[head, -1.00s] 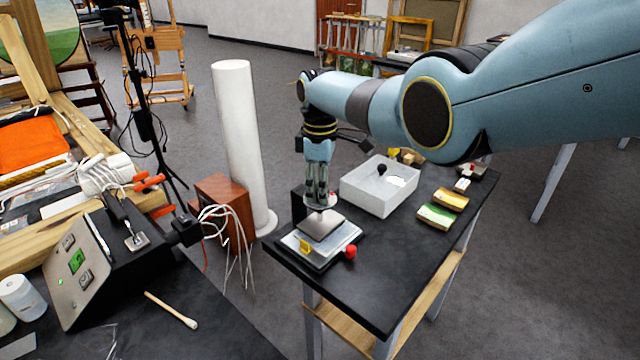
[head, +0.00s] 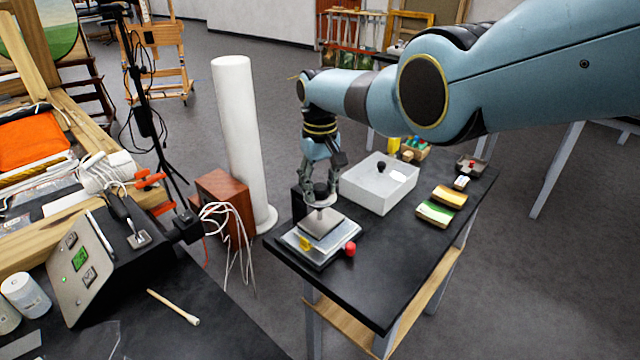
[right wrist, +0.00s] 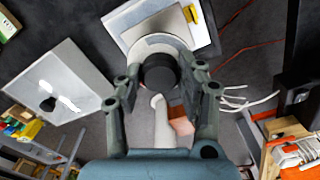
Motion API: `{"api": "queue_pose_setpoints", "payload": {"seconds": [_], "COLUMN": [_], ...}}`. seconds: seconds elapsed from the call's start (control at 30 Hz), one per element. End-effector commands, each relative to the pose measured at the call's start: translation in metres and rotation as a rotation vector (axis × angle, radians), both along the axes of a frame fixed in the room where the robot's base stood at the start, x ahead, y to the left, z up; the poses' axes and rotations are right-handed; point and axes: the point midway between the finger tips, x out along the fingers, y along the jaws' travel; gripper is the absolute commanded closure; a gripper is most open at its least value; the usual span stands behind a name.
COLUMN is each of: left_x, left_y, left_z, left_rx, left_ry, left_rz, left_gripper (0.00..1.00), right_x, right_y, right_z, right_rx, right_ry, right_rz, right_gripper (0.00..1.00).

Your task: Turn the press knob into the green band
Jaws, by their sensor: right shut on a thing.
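The press (head: 320,236) stands near the left end of the small black table, with a metal block over a pale plate. Its black round knob (right wrist: 160,73) sits above a light grey disc (right wrist: 152,44) in the right wrist view. My right gripper (head: 321,192) points down onto the press from above. In the right wrist view its fingers (right wrist: 164,88) are on either side of the knob, shut on it. I cannot make out a green band or a pointer on the knob. My left gripper is out of view.
A white bin (head: 374,190) with a black-knobbed item stands right of the press. Green and yellow blocks (head: 441,205) lie farther right. A red knob (head: 350,248) sticks out at the press's front. A white column (head: 236,140) and a control box (head: 85,265) stand left.

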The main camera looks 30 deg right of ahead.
Motion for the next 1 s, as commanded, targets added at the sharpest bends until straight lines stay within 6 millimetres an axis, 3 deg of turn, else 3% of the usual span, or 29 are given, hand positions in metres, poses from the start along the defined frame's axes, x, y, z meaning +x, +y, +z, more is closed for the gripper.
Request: {"api": "queue_pose_setpoints", "payload": {"seconds": [1.0], "left_x": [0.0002], "left_y": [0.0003], "left_z": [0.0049], "left_rx": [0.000], "left_ry": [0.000], "left_rz": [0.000], "left_gripper": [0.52], "right_x": [0.0000], "right_y": [0.0007], "right_z": [0.0000], "right_rx": [0.001], "right_ry": [0.001], "right_rz": [-0.964], "right_gripper": [0.94]}}
